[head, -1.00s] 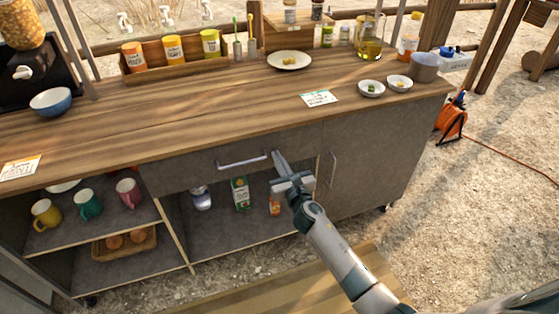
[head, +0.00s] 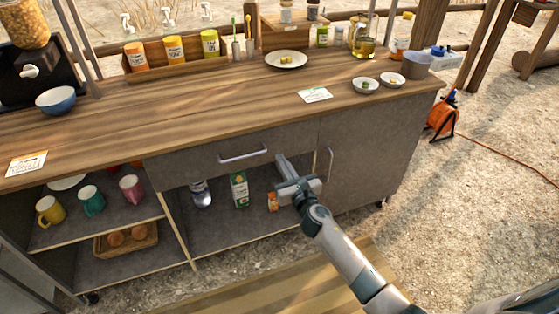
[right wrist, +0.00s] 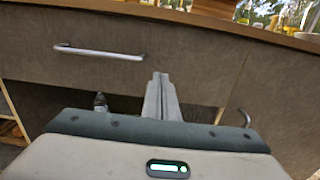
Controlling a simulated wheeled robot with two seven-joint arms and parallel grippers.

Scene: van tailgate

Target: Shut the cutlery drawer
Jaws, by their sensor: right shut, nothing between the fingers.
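The drawer front (head: 205,166) is a wide grey panel under the wooden counter, with a silver bar handle (head: 243,154). It looks flush with the cabinet, and no drawer interior shows. My right gripper (head: 281,157) is shut and empty, its tips just right of the handle near the lower part of the panel. In the right wrist view the closed fingers (right wrist: 161,80) point at the drawer front (right wrist: 190,60), right of the handle (right wrist: 98,52). I cannot tell whether they touch it. My left gripper is not in view.
Below the drawer is an open shelf with a juice carton (head: 239,190), a bottle (head: 201,194) and a small orange-labelled jar (head: 272,202). A cabinet door (head: 365,155) with an upright handle is to the right. Mugs stand on the left shelf (head: 150,208).

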